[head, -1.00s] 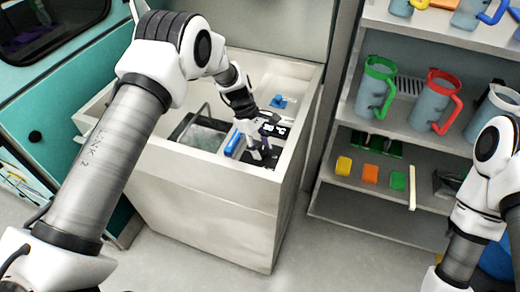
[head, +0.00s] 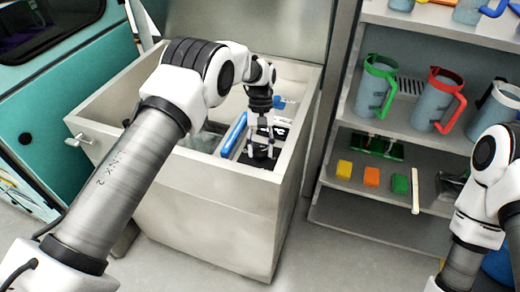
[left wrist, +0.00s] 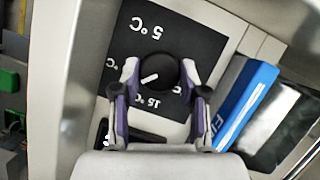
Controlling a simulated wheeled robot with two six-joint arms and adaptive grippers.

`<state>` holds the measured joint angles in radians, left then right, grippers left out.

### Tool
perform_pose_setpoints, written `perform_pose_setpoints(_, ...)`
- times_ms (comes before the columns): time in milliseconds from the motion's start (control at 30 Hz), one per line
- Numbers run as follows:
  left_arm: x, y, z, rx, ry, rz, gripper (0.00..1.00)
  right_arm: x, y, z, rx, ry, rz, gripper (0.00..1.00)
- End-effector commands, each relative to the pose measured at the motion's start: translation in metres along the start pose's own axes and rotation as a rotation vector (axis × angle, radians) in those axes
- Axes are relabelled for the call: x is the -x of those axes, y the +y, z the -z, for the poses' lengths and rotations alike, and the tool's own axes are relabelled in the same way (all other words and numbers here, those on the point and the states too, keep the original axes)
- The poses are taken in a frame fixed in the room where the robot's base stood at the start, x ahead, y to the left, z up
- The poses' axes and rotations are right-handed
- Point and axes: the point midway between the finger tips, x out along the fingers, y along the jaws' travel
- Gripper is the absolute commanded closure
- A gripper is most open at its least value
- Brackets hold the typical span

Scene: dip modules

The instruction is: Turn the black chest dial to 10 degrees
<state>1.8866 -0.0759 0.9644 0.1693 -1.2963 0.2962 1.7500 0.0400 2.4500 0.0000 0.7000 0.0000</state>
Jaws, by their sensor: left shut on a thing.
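The black dial (left wrist: 158,72) is a round knob with a white pointer line, on a black panel (left wrist: 205,45) inside the open chest. In the left wrist view the line points to the lower left. A "5 °C" label shows above the dial and "15 °C" below; other labels are partly hidden by the fingers. My left gripper (left wrist: 160,75) is shut on the dial, one finger on each side. My right gripper is out of view.
A blue box (left wrist: 247,105) with white lettering lies beside the panel; it also shows in the head view (head: 234,133). The chest's rim surrounds my left gripper closely. A shelf unit (head: 330,195) with jugs and coloured blocks stands to the right.

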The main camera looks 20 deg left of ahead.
Motion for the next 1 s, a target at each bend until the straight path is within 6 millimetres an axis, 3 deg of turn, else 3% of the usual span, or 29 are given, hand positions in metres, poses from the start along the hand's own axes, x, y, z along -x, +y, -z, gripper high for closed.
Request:
perform_pose_setpoints(500, -0.0018, 0.0023, -0.0007, -0.334, -0.003, 0.139, 0.92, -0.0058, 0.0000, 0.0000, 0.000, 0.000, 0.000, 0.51)
perform_pose_setpoints(1000, -0.0004, 0.0030, -0.0005, -0.396, 0.000, 0.163, 0.92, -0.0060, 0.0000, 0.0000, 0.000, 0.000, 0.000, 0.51)
